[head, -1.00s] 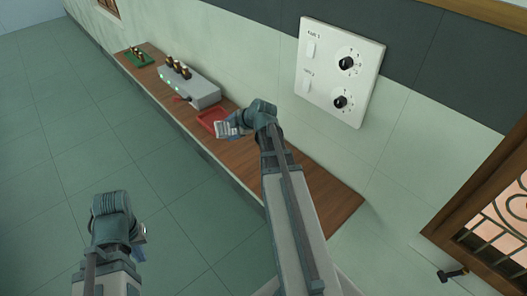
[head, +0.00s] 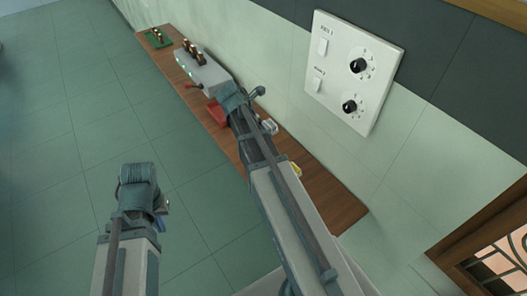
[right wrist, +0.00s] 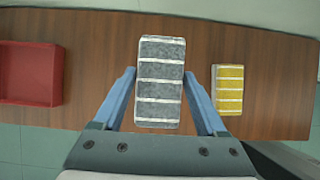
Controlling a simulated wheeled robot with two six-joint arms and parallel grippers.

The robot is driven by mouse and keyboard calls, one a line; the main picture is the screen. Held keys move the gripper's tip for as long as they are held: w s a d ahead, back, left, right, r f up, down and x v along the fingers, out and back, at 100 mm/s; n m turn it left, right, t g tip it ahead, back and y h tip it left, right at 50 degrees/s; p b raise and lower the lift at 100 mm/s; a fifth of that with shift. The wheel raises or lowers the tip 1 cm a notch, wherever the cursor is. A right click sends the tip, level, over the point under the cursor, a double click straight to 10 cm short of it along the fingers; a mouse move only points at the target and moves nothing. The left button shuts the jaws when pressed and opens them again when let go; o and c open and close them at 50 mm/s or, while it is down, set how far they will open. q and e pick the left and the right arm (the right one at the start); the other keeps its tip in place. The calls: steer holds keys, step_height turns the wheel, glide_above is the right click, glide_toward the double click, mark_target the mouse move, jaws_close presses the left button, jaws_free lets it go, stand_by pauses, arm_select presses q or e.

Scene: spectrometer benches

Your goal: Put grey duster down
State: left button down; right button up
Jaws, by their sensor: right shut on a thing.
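The grey duster (right wrist: 160,85), a block with white stripes, is between the fingers of my right gripper (right wrist: 158,95) in the right wrist view. The gripper is shut on it. The duster also shows in the head view (head: 268,127), on the wall side of my right arm, over the brown bench (head: 335,202). It looks larger than the yellow duster on the bench, so it seems held above the wood; contact is not visible. My left gripper (head: 162,212) is low at the left over the floor; its fingers are mostly hidden.
A yellow duster (right wrist: 229,89) lies on the bench right of the grey one in the wrist view. A red tray (right wrist: 30,74) is at the left. Bare wood lies between tray and grey duster. A grey instrument (head: 200,72) stands farther along. A switch panel (head: 353,75) is on the wall.

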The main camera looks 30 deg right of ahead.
steer(key=shift+f, duration=0.1)
step_height(320, 180, down, 5)
steer(key=b, duration=0.5)
step_height(320, 180, down, 4)
steer(key=b, duration=0.4)
steer(key=shift+f+b, duration=0.25)
steer(key=shift+b, duration=0.05)
